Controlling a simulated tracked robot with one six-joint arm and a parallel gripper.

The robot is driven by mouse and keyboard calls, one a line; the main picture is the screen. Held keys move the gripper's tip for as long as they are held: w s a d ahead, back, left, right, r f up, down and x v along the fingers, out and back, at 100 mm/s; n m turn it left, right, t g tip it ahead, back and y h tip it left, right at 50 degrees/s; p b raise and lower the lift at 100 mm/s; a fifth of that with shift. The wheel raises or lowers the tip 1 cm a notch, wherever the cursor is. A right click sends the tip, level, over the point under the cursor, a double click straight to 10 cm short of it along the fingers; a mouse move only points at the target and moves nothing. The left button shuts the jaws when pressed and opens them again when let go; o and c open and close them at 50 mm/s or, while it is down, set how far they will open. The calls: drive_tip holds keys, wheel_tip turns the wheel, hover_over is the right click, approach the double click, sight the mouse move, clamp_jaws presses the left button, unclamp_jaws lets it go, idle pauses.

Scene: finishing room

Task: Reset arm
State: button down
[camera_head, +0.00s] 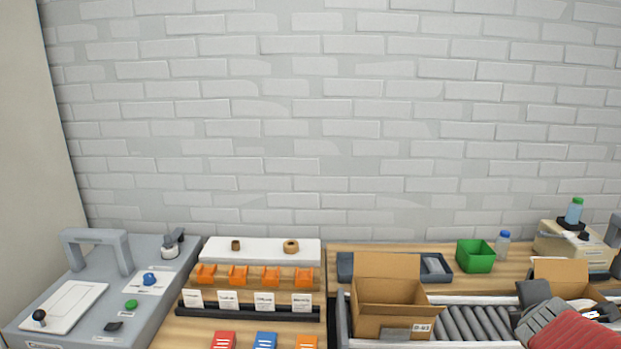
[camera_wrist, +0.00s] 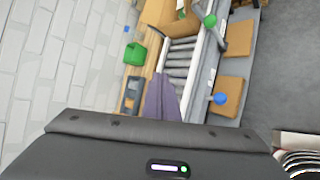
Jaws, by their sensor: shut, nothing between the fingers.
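My gripper (camera_wrist: 160,84) shows in the wrist view. Its fingers are closed together and stick up from the dark gripper body at the bottom, with nothing held between them. They appear in front of the bench edge and roller conveyor (camera_wrist: 178,68), and I see no contact. In the head view, a red and dark grey part of my arm is at the lower right corner, in front of the right end of the conveyor (camera_head: 465,323). The fingers cannot be made out there.
An open cardboard box (camera_head: 380,316) stands at the conveyor. A green bin (camera_head: 475,256) and a blue-capped bottle (camera_head: 502,247) are behind it. Orange holders (camera_head: 238,275) and a grey machine (camera_head: 140,262) are to the left. A brick wall (camera_head: 330,120) closes the back.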

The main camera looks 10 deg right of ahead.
drive_tip(key=s+a+m+g+y, duration=0.1)
drive_tip(key=s+a+m+y, duration=0.1)
drive_tip(key=a, duration=0.9)
drive_tip(key=s+a+f+m+g+y, duration=0.1)
drive_tip(key=s+a+m+y, duration=0.2)
drive_tip(key=a+m, duration=0.4)
drive_tip(key=s+a+f+m+y, duration=0.1)
drive_tip(key=s+a+m+y, duration=0.2)
drive_tip(key=a, duration=1.4)
drive_tip(key=shift+s+a+m+g, duration=0.15)
drive_tip(key=shift+s+m+g, duration=0.35)
drive_tip(key=shift+m, duration=0.6)
drive_tip(key=shift+s, duration=0.1)
